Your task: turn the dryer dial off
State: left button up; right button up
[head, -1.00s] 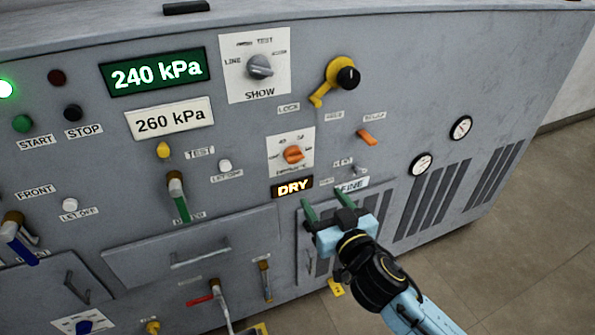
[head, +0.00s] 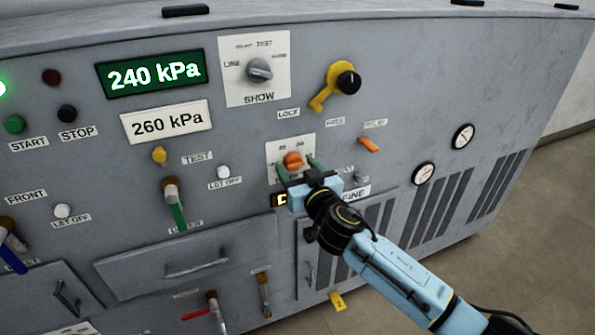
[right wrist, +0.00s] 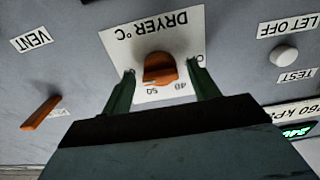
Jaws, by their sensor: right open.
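The dryer dial is an orange knob (head: 293,160) on a white plate (head: 274,150) in the middle of the grey panel. In the right wrist view the orange knob (right wrist: 159,69) sits on its plate marked "DRYER °C", seen upside down, with several scale marks around it. My right gripper (head: 297,168) is open at the dial, its green fingers to the left and right of the knob. In the right wrist view the fingertips (right wrist: 163,74) stand apart from the knob on both sides. Contact with the panel cannot be told. The lit DRY sign (head: 281,200) is mostly hidden behind my gripper.
The orange vent lever (head: 369,145) is right of the dial, with the yellow lock handle (head: 331,90) above it. The grey SHOW selector (head: 259,70) is up and left. A white let-off button (head: 223,172) is left of my gripper. Gauges (head: 463,136) and grilles are farther right.

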jog(key=shift+w+a, duration=0.1)
jog(key=shift+w, duration=0.15)
jog(key=c, duration=1)
jog(key=shift+o, duration=0.2)
